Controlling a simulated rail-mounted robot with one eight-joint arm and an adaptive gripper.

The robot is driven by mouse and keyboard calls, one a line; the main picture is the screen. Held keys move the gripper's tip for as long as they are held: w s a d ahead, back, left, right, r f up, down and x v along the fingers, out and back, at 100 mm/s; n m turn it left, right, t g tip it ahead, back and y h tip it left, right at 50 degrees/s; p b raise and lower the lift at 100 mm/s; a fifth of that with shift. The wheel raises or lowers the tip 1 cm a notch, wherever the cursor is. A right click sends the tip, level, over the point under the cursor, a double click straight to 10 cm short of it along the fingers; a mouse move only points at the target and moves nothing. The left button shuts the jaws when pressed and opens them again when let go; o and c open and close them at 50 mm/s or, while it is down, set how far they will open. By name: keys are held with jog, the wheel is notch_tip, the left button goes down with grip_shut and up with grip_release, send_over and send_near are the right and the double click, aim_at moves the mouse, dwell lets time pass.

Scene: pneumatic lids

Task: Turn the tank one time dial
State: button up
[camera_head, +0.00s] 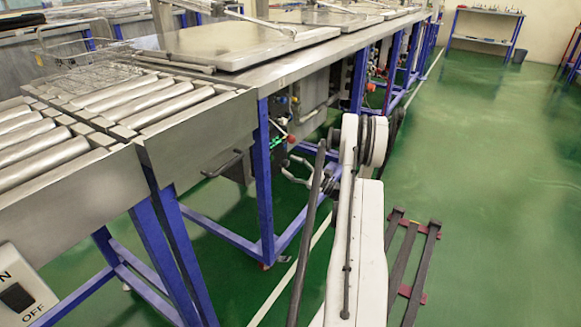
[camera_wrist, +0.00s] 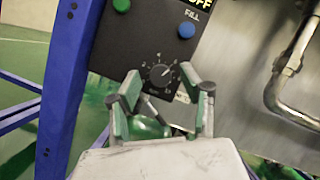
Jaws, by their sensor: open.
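In the wrist view, a round black time dial (camera_wrist: 160,75) with a white scale around it sits on a dark control panel (camera_wrist: 145,47). My gripper (camera_wrist: 163,82) is open, with its two green-padded fingers spread toward the panel. The fingertips lie to the left and right of the dial's lower part in the picture. I cannot tell whether they touch the dial or panel. Nothing is held between the fingers. In the head view the dial cannot be made out, and my arm hides part of the area beside the tanks.
A green button (camera_wrist: 121,5) and a blue button (camera_wrist: 186,31) labelled FILL are above the dial. A blue frame post (camera_wrist: 68,75) stands left of the panel; a bent metal pipe (camera_wrist: 275,95) is at right. The green floor (camera_head: 480,150) to the right is largely clear.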

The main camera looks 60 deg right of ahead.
jog(key=v, duration=1.1)
jog(key=shift+s, duration=0.25)
